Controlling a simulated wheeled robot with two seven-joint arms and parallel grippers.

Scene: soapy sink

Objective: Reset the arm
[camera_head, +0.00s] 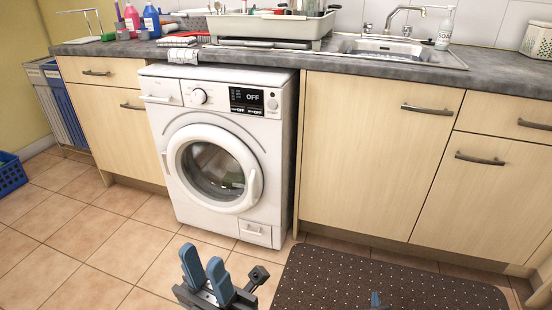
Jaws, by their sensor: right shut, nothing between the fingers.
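My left gripper (203,260) is at the bottom of the head view, in front of the washing machine. Its two blue fingers point up with a gap between them, and nothing shows in the gap. Only a small blue tip of my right gripper (375,300) shows at the bottom edge, over the dark mat. It is shut, and nothing is seen held at the tip. The rest of both arms is outside the view.
A white washing machine (216,150) with a shut door stands under the grey counter (375,66), between wooden cabinets (380,150). A sink (385,48), dish tray (270,27) and bottles (152,20) are on top. A dotted mat (400,280) and clear tiles lie in front.

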